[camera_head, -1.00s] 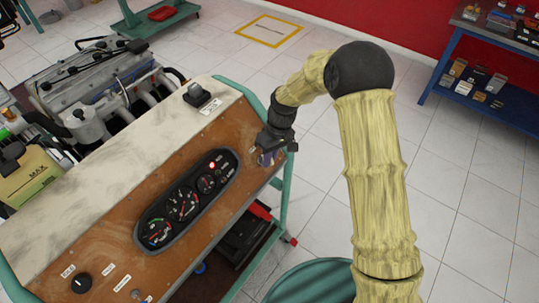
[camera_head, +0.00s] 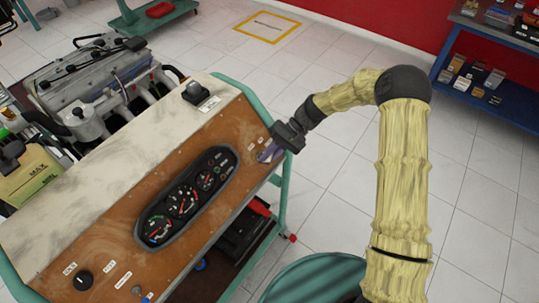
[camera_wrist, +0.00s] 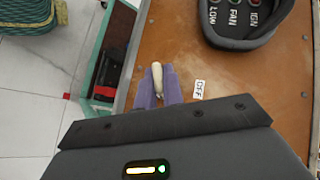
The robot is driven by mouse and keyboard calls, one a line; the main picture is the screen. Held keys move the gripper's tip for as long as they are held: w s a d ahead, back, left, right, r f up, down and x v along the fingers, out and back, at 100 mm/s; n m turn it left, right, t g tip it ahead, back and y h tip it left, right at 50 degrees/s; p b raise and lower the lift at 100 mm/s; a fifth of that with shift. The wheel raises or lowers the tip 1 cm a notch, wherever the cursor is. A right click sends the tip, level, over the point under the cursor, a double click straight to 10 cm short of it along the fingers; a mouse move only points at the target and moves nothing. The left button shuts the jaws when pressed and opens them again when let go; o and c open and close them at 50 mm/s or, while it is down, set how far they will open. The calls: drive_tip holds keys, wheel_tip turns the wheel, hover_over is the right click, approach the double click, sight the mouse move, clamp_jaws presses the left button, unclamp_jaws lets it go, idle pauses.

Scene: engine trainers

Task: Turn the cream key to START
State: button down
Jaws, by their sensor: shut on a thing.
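The cream key (camera_wrist: 157,73) stands on the brown panel (camera_wrist: 180,45) in the wrist view. The purple fingers of my gripper (camera_wrist: 158,84) are shut on it, one on each side. A white OFF label (camera_wrist: 198,88) is just right of the key. In the head view my gripper (camera_head: 267,154) is at the right end of the panel, reaching in from the right. The key is hidden there by the fingers. A START label cannot be read in either view.
The gauge cluster (camera_head: 185,196) is left of my gripper. A black knob (camera_head: 83,280) is at the panel's lower left. A black switch (camera_head: 194,92) sits on the pale top. A green frame rail (camera_head: 240,92) borders the panel. Open floor lies to the right.

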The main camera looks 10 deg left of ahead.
drive_tip(key=shift+w, duration=0.1)
drive_tip(key=shift+w+m, duration=0.15)
drive_tip(key=shift+m, duration=0.15)
drive_tip(key=c, duration=1.5)
unclamp_jaws()
drive_tip(key=b+v, duration=0.1)
drive_tip(key=v, duration=0.7)
drive_tip(key=b+v, duration=0.1)
drive_tip(key=v, duration=0.8)
drive_tip(key=shift+d+f+b, duration=0.1)
drive_tip(key=shift+d+b, duration=0.3)
